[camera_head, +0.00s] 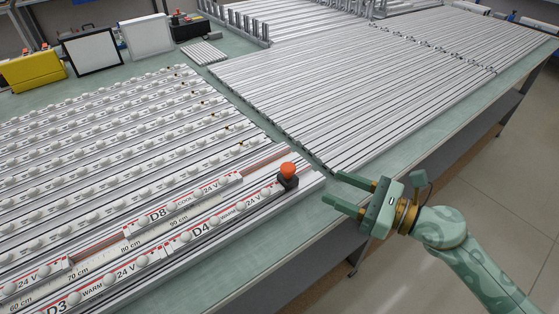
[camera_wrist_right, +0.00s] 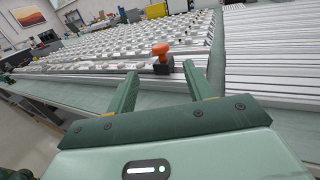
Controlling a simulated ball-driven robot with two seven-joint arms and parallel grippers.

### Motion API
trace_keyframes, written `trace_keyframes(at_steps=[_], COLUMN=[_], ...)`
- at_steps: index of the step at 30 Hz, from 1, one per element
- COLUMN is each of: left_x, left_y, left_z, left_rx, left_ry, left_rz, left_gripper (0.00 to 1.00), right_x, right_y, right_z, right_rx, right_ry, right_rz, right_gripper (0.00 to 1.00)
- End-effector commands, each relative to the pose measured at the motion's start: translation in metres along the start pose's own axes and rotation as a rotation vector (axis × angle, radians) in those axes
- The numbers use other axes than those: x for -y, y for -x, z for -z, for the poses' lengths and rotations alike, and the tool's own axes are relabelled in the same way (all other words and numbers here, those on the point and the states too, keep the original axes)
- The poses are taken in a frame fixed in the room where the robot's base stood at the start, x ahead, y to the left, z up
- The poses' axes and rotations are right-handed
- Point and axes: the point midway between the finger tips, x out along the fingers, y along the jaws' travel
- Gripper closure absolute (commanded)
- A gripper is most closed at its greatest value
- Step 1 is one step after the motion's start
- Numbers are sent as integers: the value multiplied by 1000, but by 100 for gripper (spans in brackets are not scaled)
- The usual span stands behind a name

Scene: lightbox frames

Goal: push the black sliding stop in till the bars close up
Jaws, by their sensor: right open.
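The black sliding stop (camera_head: 288,182) with an orange-red knob on top stands at the right end of the light bars, by the frame's right edge. It also shows in the right wrist view (camera_wrist_right: 162,66), just beyond and between the fingertips. The white light bars (camera_head: 160,215), with round domes and labels such as D8 and D4, lie in rows to the left of the stop. My right gripper (camera_head: 350,191) is open and empty, to the right of the stop and apart from it, over the table's edge zone. My left gripper is not in view.
Bare aluminium bars (camera_head: 370,90) lie in a large block at the back right. A measuring scale (camera_head: 120,250) runs along the near rows. Yellow case (camera_head: 33,70) and white panels (camera_head: 92,52) stand at the back left. The green tabletop (camera_head: 262,240) is clear along its near edge.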

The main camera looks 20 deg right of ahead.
Motion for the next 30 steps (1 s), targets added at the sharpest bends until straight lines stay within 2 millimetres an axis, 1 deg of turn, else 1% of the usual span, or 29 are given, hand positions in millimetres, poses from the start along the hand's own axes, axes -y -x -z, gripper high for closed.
trace_keyframes(at_steps=[1, 9, 12, 15, 18, 21, 30], left_x=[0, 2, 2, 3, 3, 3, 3], left_y=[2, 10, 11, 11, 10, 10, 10], left_z=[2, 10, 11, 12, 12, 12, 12], left_rx=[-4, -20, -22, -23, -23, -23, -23], left_ry=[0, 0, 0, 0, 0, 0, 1], left_rz=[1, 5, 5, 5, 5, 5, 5], left_gripper=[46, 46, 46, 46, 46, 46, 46], right_x=[0, 1, 1, 0, 1, 1, 0], right_y=[-11, -81, -104, -122, -134, -141, -143], right_z=[-4, -4, -3, -2, -1, -1, -1], right_rx=[5, 7, 6, 4, 3, 2, 1], right_ry=[5, 0, -3, -2, -3, -4, -3], right_rz=[-1, 2, 2, 1, 2, 2, 1], right_gripper=[48, 48, 48, 48, 48, 48, 48])
